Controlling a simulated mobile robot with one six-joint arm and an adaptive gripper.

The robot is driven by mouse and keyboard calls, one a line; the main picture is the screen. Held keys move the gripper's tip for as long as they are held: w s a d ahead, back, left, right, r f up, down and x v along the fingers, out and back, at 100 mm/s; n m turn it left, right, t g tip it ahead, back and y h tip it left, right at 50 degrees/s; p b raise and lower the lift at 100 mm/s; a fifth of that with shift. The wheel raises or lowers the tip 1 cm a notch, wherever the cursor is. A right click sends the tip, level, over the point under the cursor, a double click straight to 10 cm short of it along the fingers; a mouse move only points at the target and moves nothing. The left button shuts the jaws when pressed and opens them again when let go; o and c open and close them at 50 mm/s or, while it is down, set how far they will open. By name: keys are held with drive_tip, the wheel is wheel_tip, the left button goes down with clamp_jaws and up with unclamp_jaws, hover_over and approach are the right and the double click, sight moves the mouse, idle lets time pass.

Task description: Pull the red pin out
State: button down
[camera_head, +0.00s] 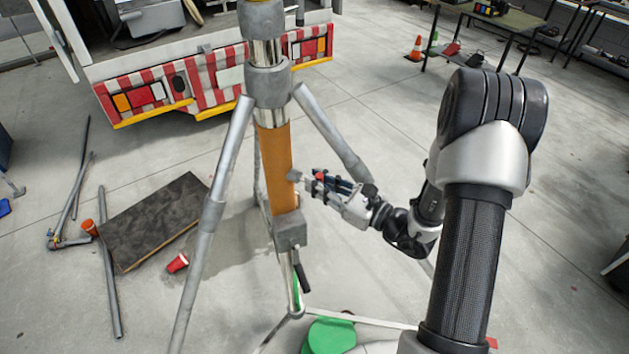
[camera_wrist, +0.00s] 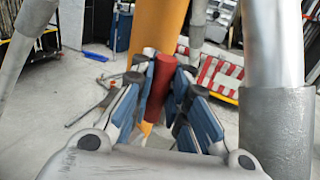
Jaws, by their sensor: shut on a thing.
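The red pin (camera_wrist: 163,88) is a short cylinder between the fingers of my gripper (camera_wrist: 164,82) in the wrist view. The gripper is shut on it, with a blue-padded finger on each side. A small red part of the pin shows in the head view (camera_head: 319,176). My gripper (camera_head: 308,181) is just right of the orange tube (camera_head: 275,155) of a grey metal tripod stand. The orange tube also rises behind the pin in the wrist view (camera_wrist: 157,28). Whether the pin still sits in the tube cannot be told.
Grey tripod legs (camera_head: 221,165) flank the orange tube; one (camera_head: 333,134) passes close to my gripper. A dark board (camera_head: 153,222), red cups (camera_head: 178,262) and loose pipes (camera_head: 109,270) lie on the floor at left. A truck with a red-and-white rear (camera_head: 228,77) stands behind.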

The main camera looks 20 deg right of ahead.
drive_tip(key=v, duration=0.3)
drive_tip(key=shift+s+d+f, duration=0.1)
drive_tip(key=shift+s+d, duration=0.05)
drive_tip(key=shift+d, duration=0.2)
drive_tip(key=c, duration=1.7)
unclamp_jaws()
drive_tip(key=shift+s+d, duration=0.15)
drive_tip(key=shift+o, duration=0.8)
drive_tip(key=v, duration=1.1)
drive_tip(key=shift+s+d, duration=0.2)
drive_tip(key=shift+s, duration=0.15)
